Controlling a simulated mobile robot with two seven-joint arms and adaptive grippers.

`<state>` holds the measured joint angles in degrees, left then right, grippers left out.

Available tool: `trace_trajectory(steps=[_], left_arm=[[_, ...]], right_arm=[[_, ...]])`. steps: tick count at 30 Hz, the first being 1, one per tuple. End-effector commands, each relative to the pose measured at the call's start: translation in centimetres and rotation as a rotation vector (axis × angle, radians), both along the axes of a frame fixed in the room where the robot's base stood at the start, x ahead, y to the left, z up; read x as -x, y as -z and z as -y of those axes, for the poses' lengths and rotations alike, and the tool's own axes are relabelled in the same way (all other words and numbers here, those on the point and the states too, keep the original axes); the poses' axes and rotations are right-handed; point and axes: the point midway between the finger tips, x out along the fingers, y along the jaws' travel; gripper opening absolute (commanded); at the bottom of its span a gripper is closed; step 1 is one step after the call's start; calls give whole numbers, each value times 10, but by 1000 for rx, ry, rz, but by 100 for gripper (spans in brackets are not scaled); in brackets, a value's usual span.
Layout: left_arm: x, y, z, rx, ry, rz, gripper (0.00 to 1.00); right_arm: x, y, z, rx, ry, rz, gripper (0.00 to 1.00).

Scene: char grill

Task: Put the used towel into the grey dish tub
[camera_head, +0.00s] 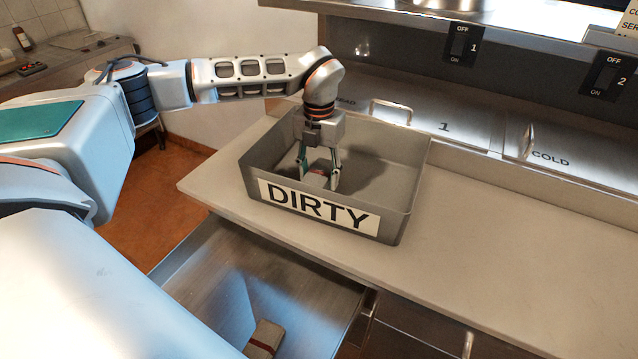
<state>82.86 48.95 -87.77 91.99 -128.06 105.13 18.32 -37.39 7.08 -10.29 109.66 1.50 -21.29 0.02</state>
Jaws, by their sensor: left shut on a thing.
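The grey dish tub (405,190) stands on the counter, with a white label reading DIRTY on its front wall. My left gripper (319,181) points down inside the tub and is shut on the used towel (317,174), a small greyish bundle with a reddish part. The tub's front wall hides the towel's lower part, so I cannot tell whether it touches the tub floor. My right gripper is not in view.
An open metal drawer (215,290) below the counter holds a folded beige cloth with a red stripe (264,338). Lidded wells with handles (391,108) lie behind the tub. The counter (500,265) to the right is clear. A shelf with switches overhangs the back.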

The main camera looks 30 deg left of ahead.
Motion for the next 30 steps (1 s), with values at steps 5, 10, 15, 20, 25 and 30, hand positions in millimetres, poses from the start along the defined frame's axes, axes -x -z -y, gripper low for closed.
trace_trajectory(steps=[5,10,15,20,25,30], left_arm=[[1,27,0,1,2,-4,26],[0,34,0,0,1,0,26],[0,34,0,0,1,-1,26],[0,37,0,0,1,-1,57],[0,36,0,0,1,-1,63],[0,36,0,0,1,-1,63]], right_arm=[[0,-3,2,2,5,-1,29],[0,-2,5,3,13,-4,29],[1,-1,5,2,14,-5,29],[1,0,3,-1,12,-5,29],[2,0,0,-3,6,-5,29],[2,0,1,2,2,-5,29]])
